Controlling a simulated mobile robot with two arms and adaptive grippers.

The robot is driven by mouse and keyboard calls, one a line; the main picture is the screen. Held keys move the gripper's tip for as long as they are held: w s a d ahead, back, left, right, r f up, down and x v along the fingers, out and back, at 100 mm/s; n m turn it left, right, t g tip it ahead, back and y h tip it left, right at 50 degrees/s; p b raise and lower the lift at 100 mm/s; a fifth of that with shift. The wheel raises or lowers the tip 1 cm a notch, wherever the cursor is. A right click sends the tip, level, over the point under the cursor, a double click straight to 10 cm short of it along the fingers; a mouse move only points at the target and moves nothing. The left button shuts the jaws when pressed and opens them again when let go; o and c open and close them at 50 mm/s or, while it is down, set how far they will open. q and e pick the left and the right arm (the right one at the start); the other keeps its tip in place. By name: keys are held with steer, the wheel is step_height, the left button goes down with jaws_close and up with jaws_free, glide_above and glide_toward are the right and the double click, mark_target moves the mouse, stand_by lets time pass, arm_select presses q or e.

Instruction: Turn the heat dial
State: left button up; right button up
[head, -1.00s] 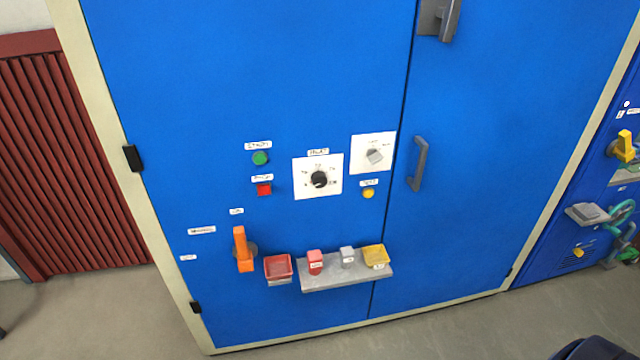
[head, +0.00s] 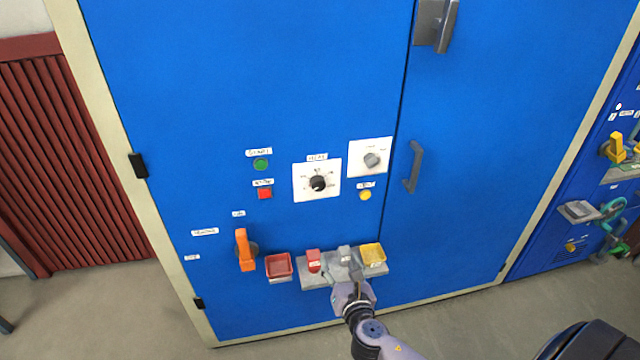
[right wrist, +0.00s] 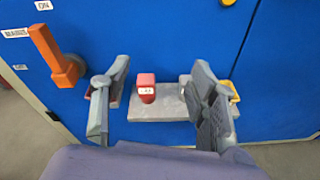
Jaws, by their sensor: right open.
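The heat dial (head: 317,183) is a black round knob on a white square plate with a label above it, on the blue cabinet front. My right gripper (head: 347,268) is in front of the grey shelf, below the dial and apart from it. In the right wrist view the two fingers of this gripper (right wrist: 160,82) are spread wide with nothing held. A red block (right wrist: 146,88) shows in the gap between them, farther off on the shelf. The dial is not in the right wrist view. My left gripper is not in view.
A grey knob (head: 372,160) on a white plate is right of the dial. Green (head: 261,164) and red (head: 264,193) buttons are left. An orange handle (head: 244,250), red tray (head: 279,266) and shelf (head: 314,283) stick out below. The cabinet face around the dial is flat.

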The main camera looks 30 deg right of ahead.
mark_target(319, 187)
step_height(319, 187, up, 10)
steer(key=w+n+t, duration=0.1)
steer(key=n+t, duration=0.1)
steer(key=n, duration=0.1)
steer(key=x, duration=1.7)
steer(key=shift+w+a+r+p, duration=0.1)
steer(key=shift+a+r+p, duration=0.05)
steer(key=shift+p, duration=0.25)
steer(key=shift+c, duration=0.4)
steer(key=c, duration=1.1)
